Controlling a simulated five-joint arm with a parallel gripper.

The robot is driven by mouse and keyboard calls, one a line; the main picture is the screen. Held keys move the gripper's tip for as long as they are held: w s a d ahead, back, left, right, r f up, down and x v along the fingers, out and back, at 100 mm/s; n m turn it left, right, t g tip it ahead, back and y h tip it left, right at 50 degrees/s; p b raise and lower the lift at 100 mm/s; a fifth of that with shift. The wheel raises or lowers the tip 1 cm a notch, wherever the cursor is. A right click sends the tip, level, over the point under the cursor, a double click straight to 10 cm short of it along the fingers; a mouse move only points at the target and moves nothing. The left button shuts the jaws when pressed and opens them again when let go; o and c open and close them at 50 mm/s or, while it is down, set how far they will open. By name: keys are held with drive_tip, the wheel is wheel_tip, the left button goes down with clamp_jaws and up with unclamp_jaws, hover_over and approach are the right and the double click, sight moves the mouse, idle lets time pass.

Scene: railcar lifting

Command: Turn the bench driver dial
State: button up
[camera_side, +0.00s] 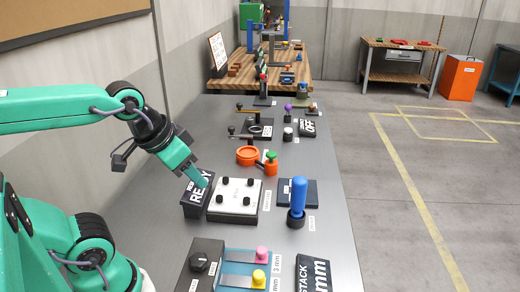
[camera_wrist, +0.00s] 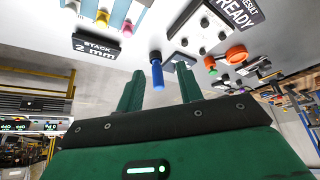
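A black box with a round black knob (camera_side: 200,262) stands at the front left of the bench in the side view. A blue upright handle (camera_side: 299,194) stands in a round black base; it also shows in the wrist view (camera_wrist: 157,72). I cannot tell for certain which of these is the bench driver or its dial, as the labels are too small to read. My gripper (camera_side: 203,183) is above the bench by the READY display. In the wrist view its two green fingers (camera_wrist: 160,70) are apart with nothing held between them, and the blue handle shows beyond them.
The READY display (camera_side: 197,194) stands beside a white plate with several black knobs (camera_side: 236,196). A blue tray with pink and yellow knobs (camera_side: 247,270) and a STACK display (camera_side: 314,277) are at the front.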

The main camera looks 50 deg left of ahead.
drive_tip(key=o, duration=0.4)
drive_tip(key=w+a+r+m+g, duration=0.1)
drive_tip(key=w+r+m+g, duration=0.2)
drive_tip(key=w, duration=1.8)
drive_tip(key=w+f+m+g, duration=0.1)
drive_tip(key=w+f, duration=0.4)
drive_tip(key=w+a+f+m, duration=0.1)
drive_tip(key=w+f+m, duration=0.1)
drive_tip(key=w+f, duration=0.4)
drive_tip(key=w+a+f+m+g, duration=0.1)
drive_tip(key=w+f+m, duration=0.1)
drive_tip(key=w+f, duration=0.3)
drive_tip(key=shift+w+a+f+g, duration=0.15)
drive_tip(key=shift+w+a+g, duration=0.05)
drive_tip(key=shift+a+g, duration=0.1)
drive_tip(key=shift+w+f, duration=0.15)
drive_tip(key=shift+f, duration=0.25)
drive_tip(key=shift+f, duration=0.1)
